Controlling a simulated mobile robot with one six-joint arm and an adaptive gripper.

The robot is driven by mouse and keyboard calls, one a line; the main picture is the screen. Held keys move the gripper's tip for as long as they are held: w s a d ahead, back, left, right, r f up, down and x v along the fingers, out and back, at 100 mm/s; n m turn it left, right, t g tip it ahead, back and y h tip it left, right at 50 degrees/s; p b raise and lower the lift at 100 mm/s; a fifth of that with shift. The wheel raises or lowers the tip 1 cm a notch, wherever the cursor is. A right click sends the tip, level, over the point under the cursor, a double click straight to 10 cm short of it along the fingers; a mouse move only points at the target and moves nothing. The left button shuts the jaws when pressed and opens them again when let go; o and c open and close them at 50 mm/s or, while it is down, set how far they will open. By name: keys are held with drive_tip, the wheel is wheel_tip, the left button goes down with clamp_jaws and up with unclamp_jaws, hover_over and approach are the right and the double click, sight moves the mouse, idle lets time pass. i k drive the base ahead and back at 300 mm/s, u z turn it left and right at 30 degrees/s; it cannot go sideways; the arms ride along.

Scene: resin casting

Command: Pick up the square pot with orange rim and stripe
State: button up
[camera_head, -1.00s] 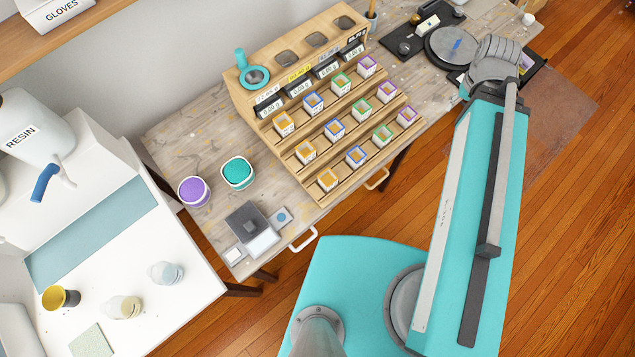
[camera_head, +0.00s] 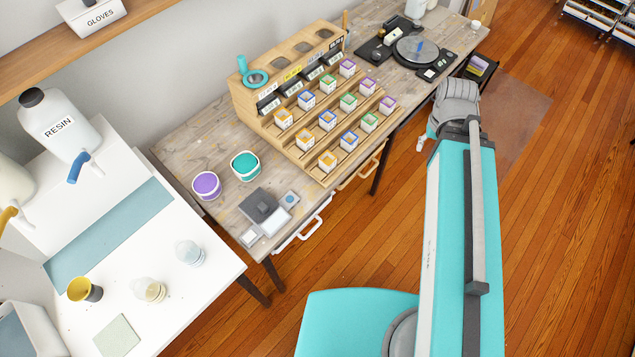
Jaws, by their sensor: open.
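Three square white pots with orange rims stand at the left end of a wooden stepped rack (camera_head: 318,172). One is on the upper step (camera_head: 283,120), one on the middle step (camera_head: 303,141) and one on the lowest step (camera_head: 327,161). Whether each has a stripe is too small to tell. My arm reaches up the right side of the picture, and its grey joint is well to the right of the rack. My gripper does not show clearly. No pot is seen held.
Blue-, green- and purple-rimmed pots fill the rack steps beside the orange ones. Purple (camera_head: 206,185) and teal (camera_head: 245,166) tubs and a small scale (camera_head: 263,207) are on the wooden table left of the rack. A dark turntable (camera_head: 416,50) stands behind right. Open floor lies in front.

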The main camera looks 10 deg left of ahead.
sight(327, 161)
drive_tip(key=z, duration=0.05)
drive_tip(key=k, duration=1.55)
drive_tip(key=u, duration=1.35)
drive_tip(key=i, duration=1)
drive_tip(key=z, duration=0.05)
